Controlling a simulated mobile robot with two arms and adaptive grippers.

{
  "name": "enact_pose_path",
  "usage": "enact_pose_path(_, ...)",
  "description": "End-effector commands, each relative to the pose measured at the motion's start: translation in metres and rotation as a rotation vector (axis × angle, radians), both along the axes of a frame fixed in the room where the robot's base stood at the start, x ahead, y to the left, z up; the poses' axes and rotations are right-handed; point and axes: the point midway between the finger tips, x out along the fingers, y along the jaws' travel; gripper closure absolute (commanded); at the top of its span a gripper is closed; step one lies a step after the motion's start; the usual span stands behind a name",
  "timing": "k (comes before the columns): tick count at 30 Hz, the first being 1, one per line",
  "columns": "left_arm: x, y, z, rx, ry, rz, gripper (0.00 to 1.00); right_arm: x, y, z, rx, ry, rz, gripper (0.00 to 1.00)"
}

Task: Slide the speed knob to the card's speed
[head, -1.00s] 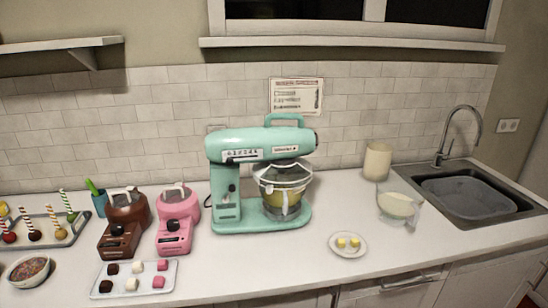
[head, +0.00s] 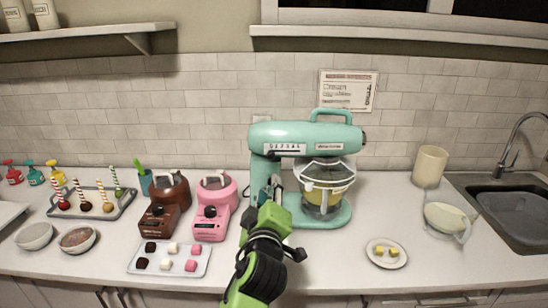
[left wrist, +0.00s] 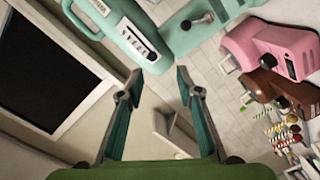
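The teal stand mixer (head: 300,135) stands on the counter with its glass bowl (head: 327,185) on the right. A white speed scale (head: 285,148) runs along the side of its head. It also shows in the left wrist view (left wrist: 137,38), with a small dark piece (left wrist: 152,56) at its lower end; I cannot tell the knob's exact setting. The card (head: 348,90) hangs on the tiles above; its print is too small to read. My left gripper (head: 268,188) is in front of the mixer's column, below the scale. Its fingers (left wrist: 159,82) are apart and empty. My right gripper is out of view.
A brown melter (head: 165,205) and a pink melter (head: 213,208) stand left of the mixer. A tray of sweets (head: 140,262) lies before them. A plate (head: 373,256), a jug (head: 450,215) and the sink (head: 520,215) are to the right.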

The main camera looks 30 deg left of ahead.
Motion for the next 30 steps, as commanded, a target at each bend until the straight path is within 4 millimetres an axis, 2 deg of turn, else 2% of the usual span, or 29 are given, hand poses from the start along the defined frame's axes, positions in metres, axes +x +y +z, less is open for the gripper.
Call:
enact_pose_path(2, 0.004, 0.002, 0.013, -0.019, -0.053, 0.01, 0.67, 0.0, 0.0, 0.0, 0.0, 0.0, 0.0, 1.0)
enact_pose_path(5, 0.009, 0.005, 0.02, -0.025, -0.076, 0.012, 0.67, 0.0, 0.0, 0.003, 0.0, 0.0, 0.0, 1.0)
enact_pose_path(11, 0.034, 0.022, 0.022, -0.021, -0.072, 0.013, 0.67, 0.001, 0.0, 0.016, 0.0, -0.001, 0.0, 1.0)
enact_pose_path(21, 0.094, 0.058, 0.022, -0.022, -0.071, 0.013, 0.67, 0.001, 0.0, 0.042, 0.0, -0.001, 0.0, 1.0)
enact_pose_path(30, 0.12, 0.073, 0.018, -0.026, -0.071, 0.011, 0.67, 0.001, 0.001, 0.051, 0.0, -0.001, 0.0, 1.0)
